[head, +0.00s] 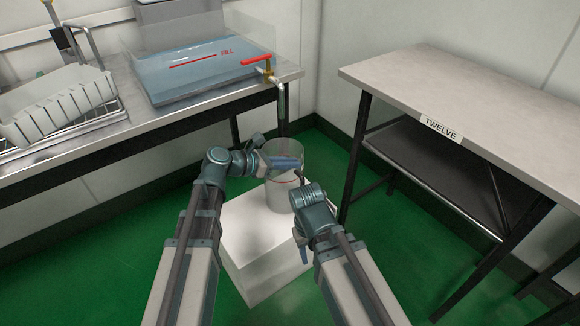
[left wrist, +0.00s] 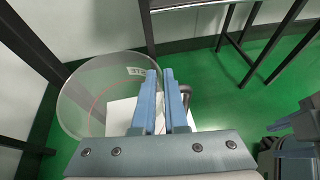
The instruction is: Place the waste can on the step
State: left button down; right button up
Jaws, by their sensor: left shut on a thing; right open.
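The waste can (head: 281,192) is a clear, see-through cylinder with a red line around it and a dark handle (left wrist: 185,92). It stands upright at the far end of the white step (head: 262,262); I cannot tell whether its base touches the top. My left gripper (head: 297,162) is shut on the can's upper wall, and its blue fingers (left wrist: 161,90) show beside the handle in the left wrist view. My right gripper (head: 303,251) is open, low by the step's right side and partly hidden by its own wrist.
A steel bench (head: 290,73) at the back left bears a water tank (head: 195,72) with a red-handled tap (head: 257,60) and a rack with a white tray (head: 60,105). A table labelled TWELVE (head: 450,75) stands at the right. Green floor (head: 410,250) is free between.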

pick_arm(q)
jog(key=c, duration=1.4)
grip_release()
jog(key=shift+f, duration=0.1)
jog(key=o, duration=0.4)
jog(key=shift+o, duration=0.2)
